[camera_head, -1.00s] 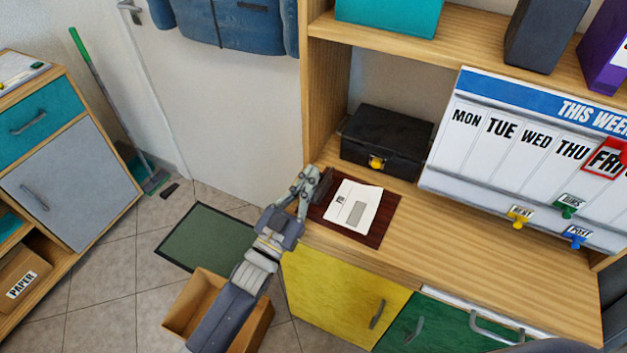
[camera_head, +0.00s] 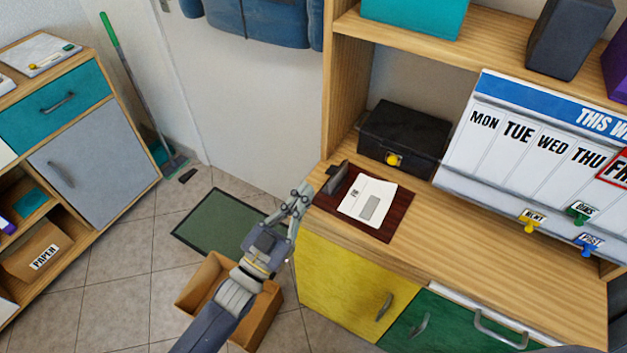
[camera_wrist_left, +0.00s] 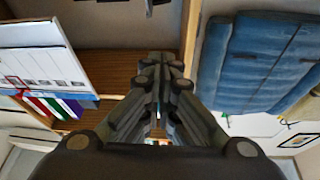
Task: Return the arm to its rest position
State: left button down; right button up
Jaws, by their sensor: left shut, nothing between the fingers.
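My left gripper (camera_head: 303,190) is in front of the wooden desk unit, just left of its front edge and above the floor. Its fingers are shut with nothing between them, and they also show in the left wrist view (camera_wrist_left: 160,62). The gripper is apart from the dark red board (camera_head: 390,227) on the desk. A white paper with a grey patch (camera_head: 368,199) lies on that board, and a dark clip or block stands at its left edge. My right gripper is not in view.
A cardboard box (camera_head: 203,285) stands on the floor beneath my left arm. A black case with a yellow latch (camera_head: 405,135) sits on the desk. The yellow door (camera_head: 340,285) and green drawer (camera_head: 450,325) form the front. A green mat (camera_head: 215,222) lies on open tiled floor.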

pick_arm(q)
jog(key=shift+s+a, duration=0.2)
jog(key=shift+s, duration=0.05)
jog(key=shift+f, duration=0.1)
dwell(0.3)
